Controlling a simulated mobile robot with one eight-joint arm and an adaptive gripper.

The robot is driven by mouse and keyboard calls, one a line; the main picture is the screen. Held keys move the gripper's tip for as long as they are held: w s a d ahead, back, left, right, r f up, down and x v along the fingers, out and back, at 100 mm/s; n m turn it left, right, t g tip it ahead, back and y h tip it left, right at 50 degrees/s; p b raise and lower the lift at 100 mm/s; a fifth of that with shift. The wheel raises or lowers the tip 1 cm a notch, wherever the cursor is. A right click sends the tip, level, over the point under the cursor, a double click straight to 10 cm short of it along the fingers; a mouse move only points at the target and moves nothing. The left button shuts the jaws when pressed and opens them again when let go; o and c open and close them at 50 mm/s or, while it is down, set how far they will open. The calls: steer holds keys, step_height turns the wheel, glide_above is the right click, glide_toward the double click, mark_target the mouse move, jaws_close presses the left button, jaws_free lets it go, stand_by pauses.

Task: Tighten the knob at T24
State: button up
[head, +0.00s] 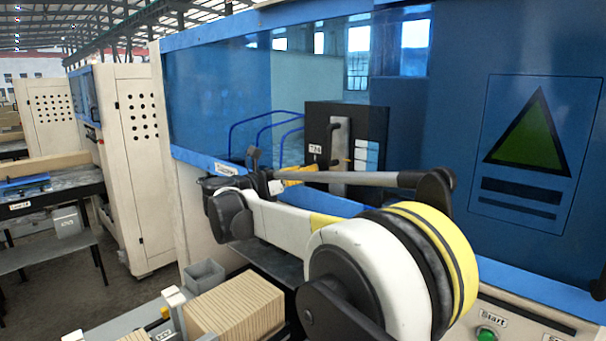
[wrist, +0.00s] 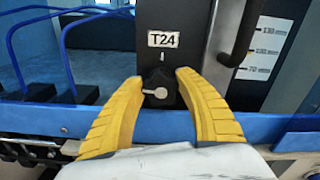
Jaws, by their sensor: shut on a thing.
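The black knob (wrist: 159,88) with a pale pointer mark sits below the T24 label (wrist: 163,39) on a dark panel in the wrist view. The pointer lies roughly level, toward the left. My gripper (wrist: 158,84) has its two yellow fingers on either side of the knob, shut on it. In the head view the T24 label (head: 315,149) shows on the black panel, and my gripper (head: 297,174) reaches to just below it. The knob is hard to make out there, behind my arm and fingers.
A dark curved handle (wrist: 240,35) stands right of the knob on a metal plate (wrist: 223,40), beside a scale marked with numbers. Blue hoses (wrist: 60,12) hang at left. A blue rail (wrist: 285,125) runs below the panel. A stack of brown boards (head: 235,305) stands at the front.

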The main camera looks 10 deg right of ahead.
steer(key=m+b, duration=0.1)
steer(key=m, duration=0.4)
steer(key=shift+s+d+b, duration=0.1)
steer(key=shift+s+b, duration=0.05)
steer(key=shift+b, duration=0.25)
steer(key=shift+d+f+m+b, duration=0.1)
steer(key=shift+m+b, duration=0.4)
steer(key=shift+m, duration=1.7)
steer(key=o, duration=1.2)
steer(key=shift+s, duration=0.15)
